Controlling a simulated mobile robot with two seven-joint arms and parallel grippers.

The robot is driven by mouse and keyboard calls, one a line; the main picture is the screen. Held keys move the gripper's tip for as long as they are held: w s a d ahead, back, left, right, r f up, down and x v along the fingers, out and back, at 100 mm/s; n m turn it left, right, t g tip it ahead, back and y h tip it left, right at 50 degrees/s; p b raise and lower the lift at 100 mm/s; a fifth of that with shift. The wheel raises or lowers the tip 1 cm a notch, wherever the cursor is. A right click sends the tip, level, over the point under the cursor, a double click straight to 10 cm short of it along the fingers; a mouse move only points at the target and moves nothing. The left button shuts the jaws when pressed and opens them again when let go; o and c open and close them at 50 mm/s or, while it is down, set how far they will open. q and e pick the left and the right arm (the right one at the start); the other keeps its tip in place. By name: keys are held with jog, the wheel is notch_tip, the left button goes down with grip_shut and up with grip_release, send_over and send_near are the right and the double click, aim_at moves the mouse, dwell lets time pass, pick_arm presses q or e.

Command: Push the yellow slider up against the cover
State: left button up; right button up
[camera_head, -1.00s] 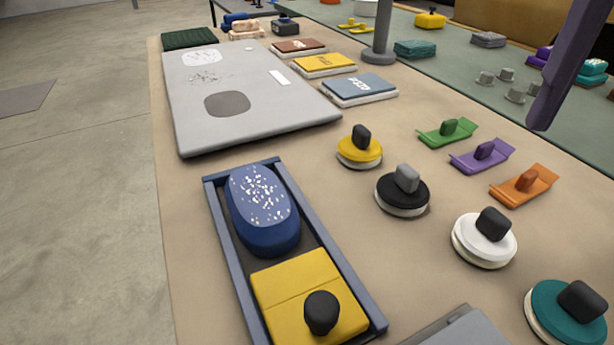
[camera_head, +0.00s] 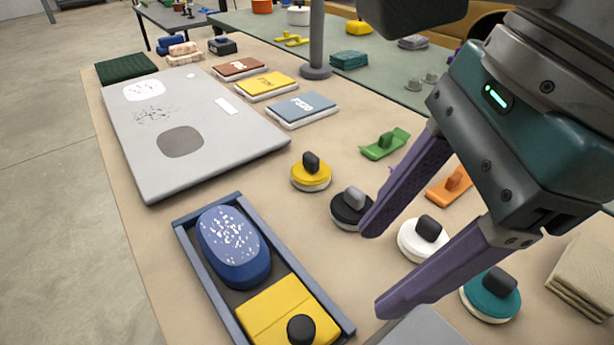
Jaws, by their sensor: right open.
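The yellow slider (camera_head: 268,309) lies in a blue-framed track (camera_head: 188,248) at the lower middle, with a black knob (camera_head: 301,329) on top. A blue rounded block with white speckles (camera_head: 232,249), which may be the cover, sits in the same track on the far side of the slider. The two are close, and any gap between them is hard to tell. My right gripper (camera_head: 370,271) comes in from the right, its two purple fingers spread apart and empty. It hangs above the table to the right of the track. My left gripper is out of view.
Round knobbed discs in yellow (camera_head: 311,176), black (camera_head: 346,214), white (camera_head: 411,248) and teal (camera_head: 482,303) stand right of the track, partly under my right gripper. A large grey panel (camera_head: 220,145) lies beyond the track. A grey post (camera_head: 317,40) rises farther back.

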aim_at(302, 327)
jog(key=a+f, duration=0.1)
jog(key=f, duration=0.2)
jog(key=a+f+m, duration=0.1)
jog(key=a+f, duration=0.1)
jog(key=f, duration=0.1)
jog(key=s+a+f+m, duration=0.1)
jog(key=a+f, duration=0.1)
jog(key=shift+a+f+y, duration=0.25)
jog(key=shift+f+y, duration=0.05)
jog(key=shift+f, duration=0.1)
grip_shut()
dwell(1.2)
